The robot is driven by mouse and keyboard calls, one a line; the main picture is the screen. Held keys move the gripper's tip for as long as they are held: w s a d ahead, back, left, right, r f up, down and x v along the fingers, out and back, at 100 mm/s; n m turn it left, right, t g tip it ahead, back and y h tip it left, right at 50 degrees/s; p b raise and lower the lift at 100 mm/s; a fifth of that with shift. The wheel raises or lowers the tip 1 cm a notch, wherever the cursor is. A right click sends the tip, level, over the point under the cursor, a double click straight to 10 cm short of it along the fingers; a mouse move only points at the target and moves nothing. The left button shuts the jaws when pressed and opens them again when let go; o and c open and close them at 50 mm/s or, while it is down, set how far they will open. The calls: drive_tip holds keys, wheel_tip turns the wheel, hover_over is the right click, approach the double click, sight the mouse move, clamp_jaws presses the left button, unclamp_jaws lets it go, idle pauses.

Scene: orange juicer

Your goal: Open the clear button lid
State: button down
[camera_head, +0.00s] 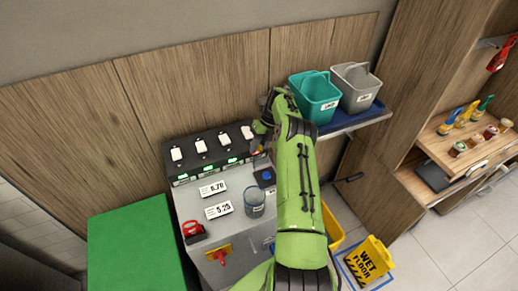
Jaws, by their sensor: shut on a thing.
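The juicer counter has a grey top (192,211) and a dark back panel with several white switches (201,146) and green lights. A dark block with a blue button (265,176) sits near its right side. My green arm hides the area to the right.
A clear cylindrical container (254,203) stands just in front of the button. Price cards (213,189), a red handle (192,228) and a green surface (134,246) lie leftward. Teal (315,97) and grey (355,88) buckets stand on a blue shelf. A wet floor sign (369,260) is at right.

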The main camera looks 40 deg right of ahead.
drive_tip(key=c, duration=1)
unclamp_jaws()
drive_tip(key=shift+w+f, duration=0.1)
drive_tip(key=shift+o, duration=0.2)
wheel_tip(320, 180, up, 10)
drive_tip(key=shift+r, duration=0.1)
drive_tip(key=shift+a, duration=0.1)
